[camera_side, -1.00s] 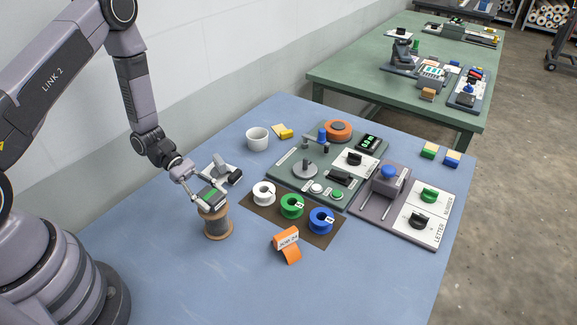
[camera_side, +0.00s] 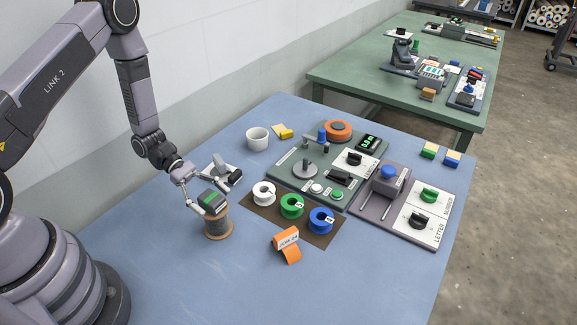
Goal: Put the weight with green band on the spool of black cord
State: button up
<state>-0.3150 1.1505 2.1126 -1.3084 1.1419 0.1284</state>
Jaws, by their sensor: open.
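The weight with the green band (camera_side: 213,202) is a dark block with a green strip. It rests on top of the spool of black cord (camera_side: 217,225), which stands upright on the blue table and has wooden flanges. My gripper (camera_side: 205,190) is open, just above and behind the weight, with its fingers spread to either side of it. Whether a finger still touches the weight cannot be told from this view.
White, green (camera_side: 291,206) and blue spools stand on a brown mat right of the black cord. An orange label roll (camera_side: 286,243) lies in front. A white cup (camera_side: 257,139) and a control panel (camera_side: 313,150) are behind. The table's front left is clear.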

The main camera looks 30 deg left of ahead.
jog(key=v, duration=0.6)
jog(key=shift+a+r, duration=0.1)
jog(key=shift+a, duration=0.15)
notch_tip(320, 180, up, 11)
jog(key=m+g+y, duration=0.2)
jog(key=m+y, duration=0.1)
jog(key=m, duration=0.3)
send_over(207, 194)
jog(key=s+a, duration=0.2)
jog(key=a, duration=0.3)
jog(key=s+d+r+m+y, duration=0.1)
jog(key=s+r+m+y, duration=0.35)
jog(key=r, duration=0.45)
jog(key=s+a+r+m+t+y, duration=0.2)
jog(key=s+r+m+t+y, duration=0.4)
jog(key=s+r, duration=0.4)
jog(key=shift+s+a+r+m+t, duration=0.2)
jog(key=shift+r+m+t, duration=0.1)
jog(key=shift+m+t, duration=0.5)
